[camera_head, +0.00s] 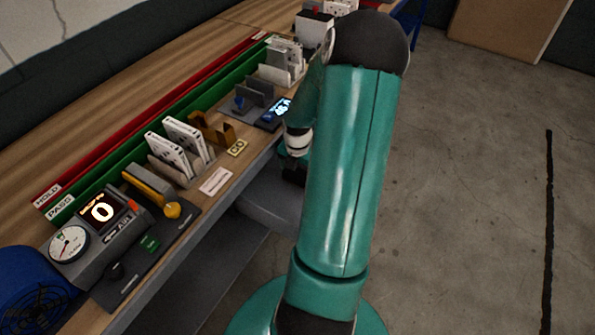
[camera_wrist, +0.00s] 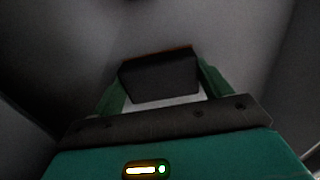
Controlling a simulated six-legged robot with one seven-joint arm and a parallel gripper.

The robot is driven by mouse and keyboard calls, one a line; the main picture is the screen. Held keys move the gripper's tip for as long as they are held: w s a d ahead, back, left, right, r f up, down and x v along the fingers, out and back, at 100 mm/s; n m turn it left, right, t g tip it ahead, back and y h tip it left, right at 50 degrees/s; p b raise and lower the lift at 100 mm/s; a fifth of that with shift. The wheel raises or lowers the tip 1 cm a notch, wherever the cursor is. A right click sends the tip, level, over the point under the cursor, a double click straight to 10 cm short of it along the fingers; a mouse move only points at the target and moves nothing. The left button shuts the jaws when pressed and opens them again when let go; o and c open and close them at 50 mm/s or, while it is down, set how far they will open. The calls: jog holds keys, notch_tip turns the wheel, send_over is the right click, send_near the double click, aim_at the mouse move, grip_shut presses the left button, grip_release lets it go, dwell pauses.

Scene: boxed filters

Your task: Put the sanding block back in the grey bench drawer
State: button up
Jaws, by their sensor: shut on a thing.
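The sanding block (camera_wrist: 158,78) is a dark block with a thin orange-brown edge along its far side. In the wrist view it sits between the two green fingers of my gripper (camera_wrist: 160,85), which is shut on it. Plain grey surfaces surround it; I cannot tell whether the block touches any of them. In the head view my gripper (camera_head: 294,172) is low beside the bench's front edge, partly hidden by my arm. A grey drawer (camera_head: 268,203) appears to stand out below the bench top there. My arm hides its right part, and its inside is not clear.
The wooden bench (camera_head: 205,215) carries a gauge unit (camera_head: 95,235), white boxed filters (camera_head: 180,150) in racks, a brown holder (camera_head: 212,130), a dark device with a lit screen (camera_head: 275,113), and red and green strips. Open concrete floor (camera_head: 470,190) lies to the right.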

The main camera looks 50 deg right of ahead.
aim_at(297, 171)
jog(key=shift+f, duration=0.15)
jog(key=o, duration=0.7)
jog(key=shift+c, duration=0.2)
notch_tip(297, 171, up, 12)
jog(key=shift+r, duration=0.2)
